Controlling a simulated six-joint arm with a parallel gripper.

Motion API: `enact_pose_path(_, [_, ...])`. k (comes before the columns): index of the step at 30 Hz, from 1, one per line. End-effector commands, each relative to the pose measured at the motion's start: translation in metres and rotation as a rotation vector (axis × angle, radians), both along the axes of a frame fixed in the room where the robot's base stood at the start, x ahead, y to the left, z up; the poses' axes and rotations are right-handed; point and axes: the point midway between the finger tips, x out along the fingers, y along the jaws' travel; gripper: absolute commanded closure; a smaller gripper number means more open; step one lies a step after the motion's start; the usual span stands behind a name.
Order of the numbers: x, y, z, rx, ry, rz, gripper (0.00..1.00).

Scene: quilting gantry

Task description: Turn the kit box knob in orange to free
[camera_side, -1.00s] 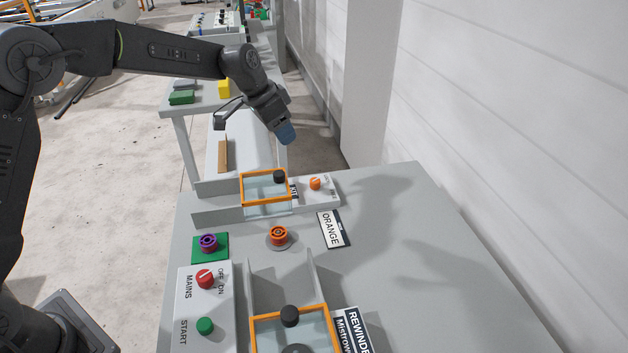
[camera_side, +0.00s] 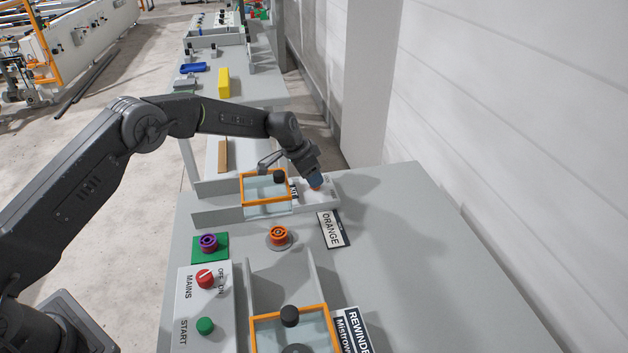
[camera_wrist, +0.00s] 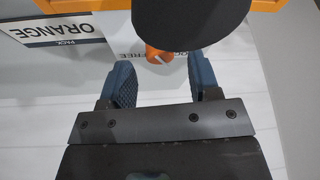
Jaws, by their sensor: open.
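The kit box (camera_side: 266,194) has an orange frame, a clear lid and a black lid knob (camera_side: 279,177). Its orange turn knob (camera_wrist: 158,54) shows in the wrist view between my fingertips and beyond them, with a white mark on it. The word FREE is printed beside it; part of the other lettering is hidden. My gripper (camera_wrist: 160,75) has blue fingers, which are open and apart, with nothing between them. In the side view my gripper (camera_side: 315,180) is over the orange knob and hides most of it. A large black disc, likely the lid knob, covers part of the wrist view.
An ORANGE sign (camera_side: 333,229) lies in front of the kit box. An orange spool (camera_side: 278,236) and a purple spool (camera_side: 208,242) stand nearby. A mains panel (camera_side: 205,310) is at the left. The bench's right side is clear.

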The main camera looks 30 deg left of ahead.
Motion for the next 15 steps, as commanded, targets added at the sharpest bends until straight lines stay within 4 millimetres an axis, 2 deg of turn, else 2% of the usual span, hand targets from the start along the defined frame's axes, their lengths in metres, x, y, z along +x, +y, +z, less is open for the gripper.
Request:
enact_pose_path(1, [0.002, -0.002, -0.008, 0.000, 0.001, 0.000, 0.43])
enact_pose_path(6, [0.008, -0.005, -0.023, 0.000, 0.000, 0.000, 0.43])
enact_pose_path(15, [0.010, -0.006, -0.028, 0.001, 0.000, 0.000, 0.43])
